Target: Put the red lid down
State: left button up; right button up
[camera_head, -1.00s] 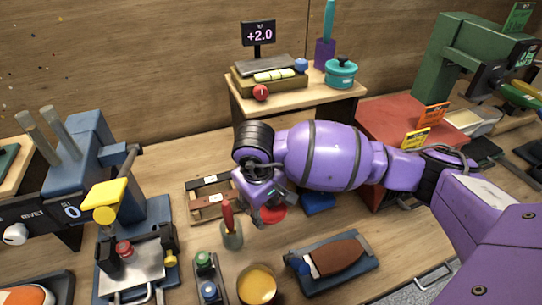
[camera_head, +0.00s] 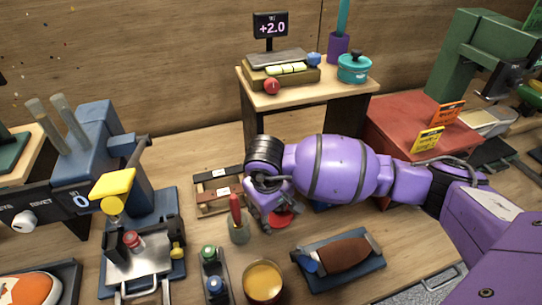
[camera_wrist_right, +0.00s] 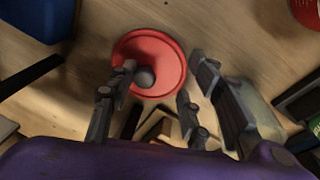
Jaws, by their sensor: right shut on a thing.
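The red lid (camera_head: 283,217) is a round red disc, partly hidden under my right gripper (camera_head: 272,212) in the head view. In the right wrist view the lid (camera_wrist_right: 160,50) shows its dished top and a grey knob (camera_wrist_right: 145,77). The fingers of my right gripper (camera_wrist_right: 158,82) are on either side of the knob, shut on the lid. The lid is low over the wooden table; I cannot tell whether it touches the wood. My left gripper is not in view.
A red-handled tool in a holder (camera_head: 238,232) stands just left of the lid. A wooden rack (camera_head: 217,207) lies behind left.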

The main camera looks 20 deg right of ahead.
jog(key=o, duration=0.9)
jog(key=r, duration=0.4)
jog(key=s+a+r, duration=0.1)
jog(key=r, duration=0.8)
jog(key=shift+s+a+r, duration=0.1)
jog(key=shift+s+a, duration=0.05)
jog(key=shift+s, duration=0.15)
